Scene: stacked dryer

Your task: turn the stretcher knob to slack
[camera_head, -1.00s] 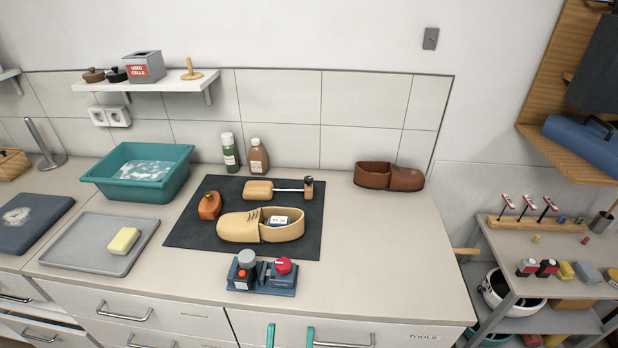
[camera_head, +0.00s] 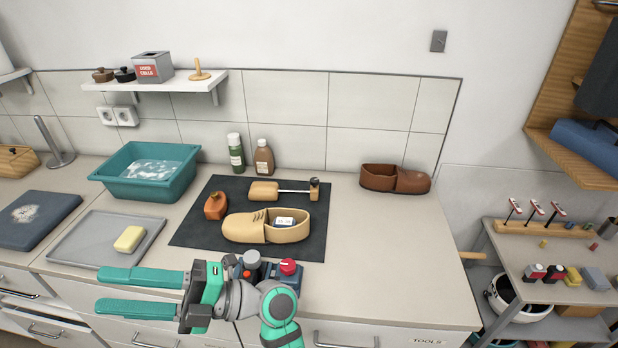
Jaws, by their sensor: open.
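A shoe stretcher (camera_head: 263,191), with a wooden block, metal rod and small dark-and-wood end piece (camera_head: 314,188), lies on the dark mat (camera_head: 205,239). A dark blue box (camera_head: 292,281) at the counter's front carries a red knob (camera_head: 288,267) and a grey knob (camera_head: 252,258). Which knob is the stretcher's, and any slack mark, I cannot tell. My gripper (camera_head: 99,291) is open and empty, its teal fingers pointing left over the counter's front edge, left of the box. My arm hides part of the box.
A tan shoe (camera_head: 245,228) and an orange-brown piece (camera_head: 215,206) lie on the mat. A grey tray (camera_head: 90,245) with a yellow block (camera_head: 129,239) is at left, a teal basin (camera_head: 150,190) behind it. The right counter is clear up to a brown shoe (camera_head: 380,178).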

